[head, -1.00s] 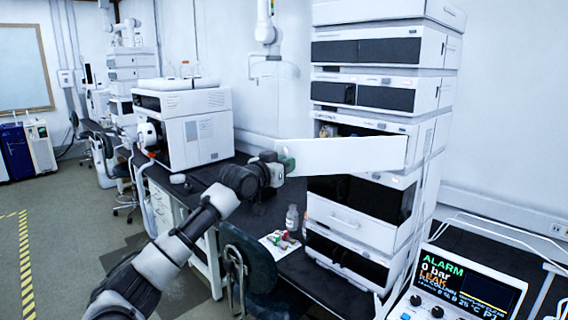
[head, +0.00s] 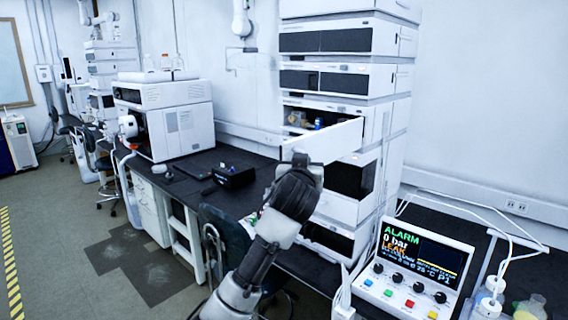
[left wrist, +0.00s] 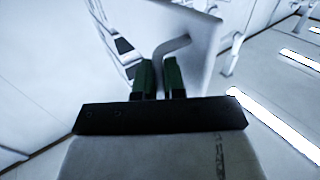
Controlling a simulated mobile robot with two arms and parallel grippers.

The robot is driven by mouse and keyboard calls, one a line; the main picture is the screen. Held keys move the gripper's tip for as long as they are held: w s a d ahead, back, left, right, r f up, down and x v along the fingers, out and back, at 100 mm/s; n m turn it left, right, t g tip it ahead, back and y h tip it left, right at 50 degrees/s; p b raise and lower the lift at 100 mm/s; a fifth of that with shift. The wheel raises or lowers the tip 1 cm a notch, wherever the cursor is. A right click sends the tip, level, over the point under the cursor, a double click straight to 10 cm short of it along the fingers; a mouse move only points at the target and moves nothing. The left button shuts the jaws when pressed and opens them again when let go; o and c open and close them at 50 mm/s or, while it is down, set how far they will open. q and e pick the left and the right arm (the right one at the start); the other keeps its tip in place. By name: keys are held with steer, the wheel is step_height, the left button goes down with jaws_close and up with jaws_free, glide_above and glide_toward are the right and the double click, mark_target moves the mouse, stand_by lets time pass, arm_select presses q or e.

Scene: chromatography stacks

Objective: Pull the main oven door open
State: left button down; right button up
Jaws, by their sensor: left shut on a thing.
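The main oven door (head: 335,139) is a white panel standing open from the tall instrument stack (head: 335,77). Its right end meets the stack, and its left end juts out toward me. Behind it, the open compartment (head: 300,118) shows several small items. My left gripper (head: 302,160) is at the door's free end in the head view, where my arm hides its fingers. In the left wrist view, the green fingers (left wrist: 160,80) are shut on the grey bent handle (left wrist: 172,47) of the white door panel (left wrist: 190,22). My right gripper is not in view.
A control box with an ALARM screen (head: 425,255) stands at front right, with tubing behind it. A dark chair (head: 228,235) is close left of my arm. A black tray (head: 233,177) and a white instrument (head: 165,115) sit on the bench. Floor is clear at left.

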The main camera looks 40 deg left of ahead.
arm_select(q)
steer(key=d, duration=0.1)
steer(key=d+n+g+y, duration=0.1)
steer(key=d, duration=0.1)
steer(key=w+d+y, duration=0.1)
steer(key=d, duration=0.1)
steer(key=shift+d+r+n, duration=0.2)
steer(key=shift+d+n, duration=0.05)
steer(key=shift+n, duration=0.15)
steer(key=shift+s, duration=0.1)
steer(key=c, duration=1.4)
jaws_free()
steer(key=shift+g, duration=0.3)
steer(key=shift+o, duration=0.8)
steer(key=shift+w+f, duration=0.15)
steer(key=shift+w, duration=0.15)
steer(key=shift+s, duration=0.1)
